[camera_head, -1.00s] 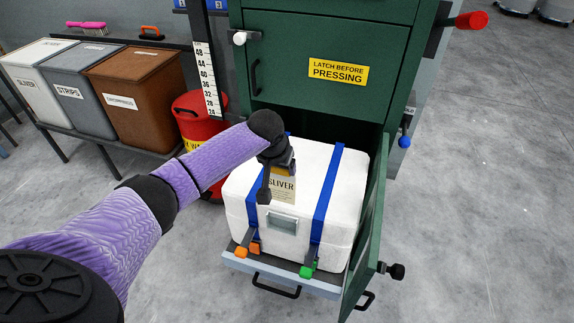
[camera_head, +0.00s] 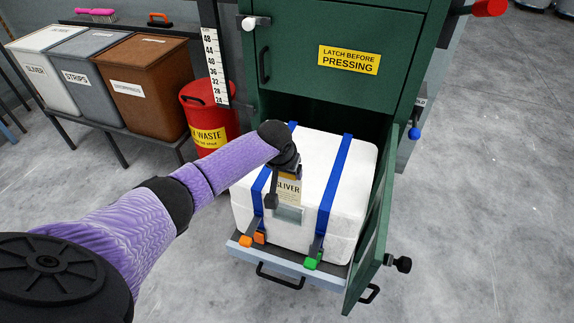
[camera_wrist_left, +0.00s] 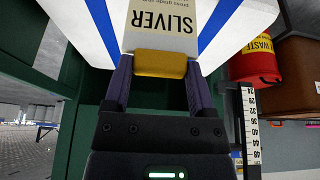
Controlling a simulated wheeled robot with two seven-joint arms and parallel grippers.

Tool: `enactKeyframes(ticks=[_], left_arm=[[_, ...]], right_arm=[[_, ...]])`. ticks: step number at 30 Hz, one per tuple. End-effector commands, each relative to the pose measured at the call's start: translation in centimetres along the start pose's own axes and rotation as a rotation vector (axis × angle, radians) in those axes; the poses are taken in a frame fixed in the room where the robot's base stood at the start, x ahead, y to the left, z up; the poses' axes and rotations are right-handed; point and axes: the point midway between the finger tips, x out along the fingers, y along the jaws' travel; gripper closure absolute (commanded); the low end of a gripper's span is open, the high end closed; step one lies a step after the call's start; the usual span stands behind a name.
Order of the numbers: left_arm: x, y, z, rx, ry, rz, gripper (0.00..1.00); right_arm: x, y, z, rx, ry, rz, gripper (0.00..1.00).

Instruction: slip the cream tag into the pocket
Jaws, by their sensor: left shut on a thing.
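The cream tag (camera_head: 289,192), printed SLIVER, hangs from a mustard-yellow grip block. My left gripper (camera_head: 285,173) is shut on this block, which shows between the fingers in the wrist view (camera_wrist_left: 160,64). The tag's printed face (camera_wrist_left: 165,25) extends past the fingertips there. The pocket (camera_head: 289,215) is a grey, clear-looking panel on the front of a white bale (camera_head: 345,225). In the head view the tag's lower edge meets the pocket's top edge. I cannot tell whether it is inside or in front. The wrist view does not show the pocket. My right gripper is out of view.
Blue straps (camera_head: 335,185) cross the bale, with orange (camera_head: 258,238) and green (camera_head: 312,263) ends at its front. The green press door (camera_head: 372,250) stands open at the right. A red waste bin (camera_head: 208,115) and lidded bins (camera_head: 138,85) are at the left.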

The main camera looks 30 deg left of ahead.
Motion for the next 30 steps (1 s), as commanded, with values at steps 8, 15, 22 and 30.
enactKeyframes(ticks=[8, 15, 22, 30], left_arm=[[2.4, 0.1, 1.0, 0.0, -0.002, 0.001, 1.0], [4.3, 0.0, 1.8, -0.001, -0.002, 0.0, 1.0], [6.1, 0.0, 2.5, 0.0, -0.003, 0.001, 1.0], [7.4, 0.0, 3.1, 0.0, -0.001, 0.0, 1.0]], right_arm=[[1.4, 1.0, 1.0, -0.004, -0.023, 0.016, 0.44], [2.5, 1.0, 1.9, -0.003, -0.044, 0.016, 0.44], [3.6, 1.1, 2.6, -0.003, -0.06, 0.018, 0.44], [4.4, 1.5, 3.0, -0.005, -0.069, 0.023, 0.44]])
